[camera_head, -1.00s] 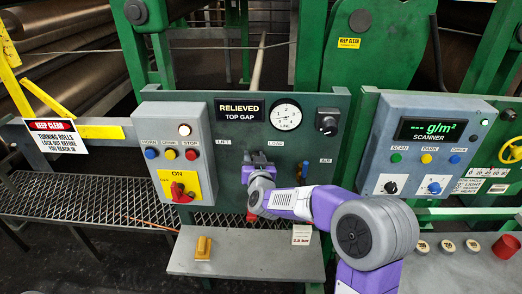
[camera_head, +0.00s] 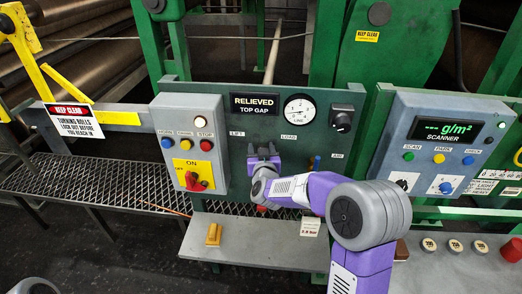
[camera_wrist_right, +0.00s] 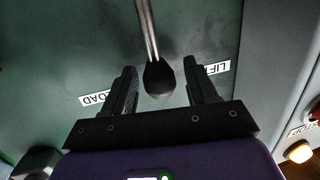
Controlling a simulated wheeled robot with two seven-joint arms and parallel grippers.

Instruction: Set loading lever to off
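The loading lever (camera_wrist_right: 149,35), a metal rod with a black knob (camera_wrist_right: 159,78), shows in the right wrist view between the LOAD label (camera_wrist_right: 98,97) and the LIFT label (camera_wrist_right: 217,68). My right gripper (camera_wrist_right: 160,73) is open, with one finger on each side of the knob and visible gaps to both. In the head view my right gripper (camera_head: 263,152) is at the green panel (camera_head: 225,93), below and between the LIFT and LOAD labels, and hides most of the lever. My left gripper is not in view.
A grey button box (camera_head: 185,113) with a red rotary switch stands left of the panel. The scanner box (camera_head: 405,115) is further right. A grey shelf (camera_head: 255,235) holding a yellow block (camera_head: 213,234) lies below.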

